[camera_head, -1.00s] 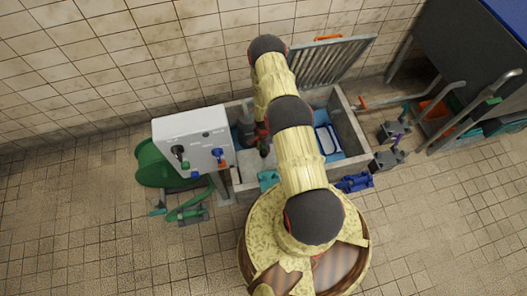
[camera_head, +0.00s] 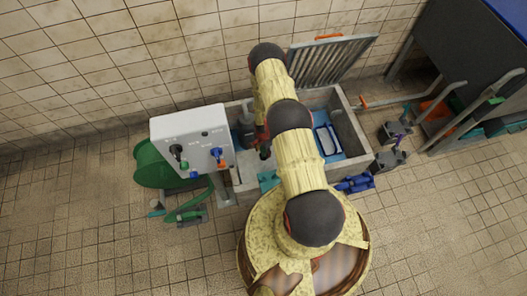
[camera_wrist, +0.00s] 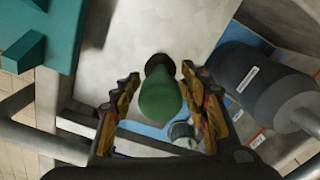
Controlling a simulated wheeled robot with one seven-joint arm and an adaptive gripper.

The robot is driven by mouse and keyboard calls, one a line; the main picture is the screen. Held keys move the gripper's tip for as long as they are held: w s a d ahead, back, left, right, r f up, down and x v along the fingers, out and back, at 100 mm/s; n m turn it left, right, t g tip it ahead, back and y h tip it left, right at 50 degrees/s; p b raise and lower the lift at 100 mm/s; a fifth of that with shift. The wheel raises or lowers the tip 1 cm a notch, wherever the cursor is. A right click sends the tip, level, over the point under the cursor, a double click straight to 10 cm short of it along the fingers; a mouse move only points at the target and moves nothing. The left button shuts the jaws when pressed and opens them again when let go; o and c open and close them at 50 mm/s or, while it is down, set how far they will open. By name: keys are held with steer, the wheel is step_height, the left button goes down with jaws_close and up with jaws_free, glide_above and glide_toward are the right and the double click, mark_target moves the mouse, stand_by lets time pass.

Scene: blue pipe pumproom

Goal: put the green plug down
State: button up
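The green plug (camera_wrist: 160,98), with a dark round end, shows in the wrist view over a pale grey flat surface (camera_wrist: 150,30). My gripper (camera_wrist: 162,88) has one finger on each side of the plug. The fingers stand apart, with a visible gap on the left and a very narrow one on the right, so it looks open around the plug. Whether the plug rests on the surface cannot be told. In the head view my arm covers most of this spot, and only a dark part of my gripper (camera_head: 265,152) shows beside the arm.
A concrete basin (camera_head: 352,135) with a blue floor and a raised grate (camera_head: 333,60) surrounds the spot. A white control box (camera_head: 190,135) stands to its left. A dark grey cylinder (camera_wrist: 245,75) is close to the right finger; a teal block (camera_wrist: 45,35) is at upper left.

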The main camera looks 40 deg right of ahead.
steer(key=shift+o, duration=0.3)
